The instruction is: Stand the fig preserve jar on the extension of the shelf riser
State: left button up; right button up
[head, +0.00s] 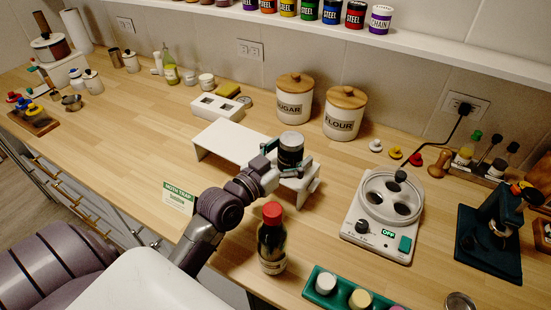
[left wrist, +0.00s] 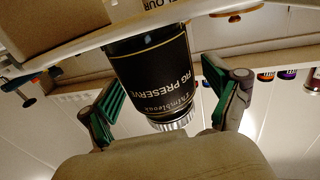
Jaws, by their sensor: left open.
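The fig preserve jar (head: 290,149) is dark with a pale lid and stands upright at the right end of the white shelf riser (head: 232,142), on what looks like its extension (head: 309,186). In the left wrist view, which is upside down, the jar (left wrist: 152,75) shows its "FIG PRESERVE" label, and its base meets the pale board (left wrist: 75,52). My left gripper (head: 284,168) is open, with green-padded fingers (left wrist: 162,92) on either side of the jar and gaps visible beside it. The arm and fingers partly hide the extension. My right gripper is not in view.
A red-capped bottle (head: 271,238) stands close in front of my left arm. A moth trap card (head: 178,198) is left of the arm. Sugar (head: 294,103) and flour (head: 344,118) canisters stand behind the riser. A white appliance (head: 380,222) is to the right.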

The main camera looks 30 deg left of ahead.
pick_arm(q)
jog(key=s+a+b, duration=0.2)
jog(key=s, duration=0.9)
jog(key=shift+s+b, duration=0.2)
jog(key=shift+b, duration=0.1)
